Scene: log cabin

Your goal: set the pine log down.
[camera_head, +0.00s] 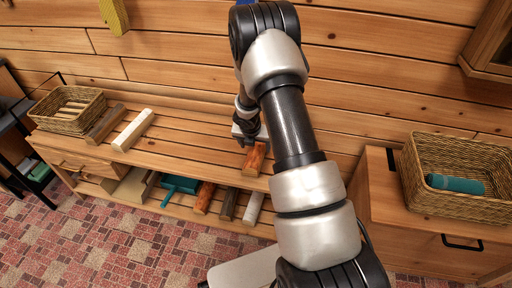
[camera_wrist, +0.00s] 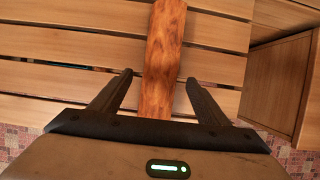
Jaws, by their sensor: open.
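An orange-brown, mottled log, which looks like the pine log (camera_head: 255,158), lies on the slatted top of the wooden bench (camera_head: 180,150), near its right end. In the wrist view the log (camera_wrist: 164,45) runs up the middle of the picture, resting on the slats. My gripper (camera_wrist: 159,78) is open, with one finger on each side of the log and a gap on both sides. In the head view my gripper (camera_head: 249,136) is at the far end of the log, partly hidden by my arm.
A brown log (camera_head: 106,122), a white log (camera_head: 133,130) and a wicker basket (camera_head: 68,109) stand at the bench's left. Several logs and a teal dustpan-like thing (camera_head: 178,185) sit on the lower shelf. A cabinet with a wicker basket (camera_head: 455,200) stands right. The bench's middle is clear.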

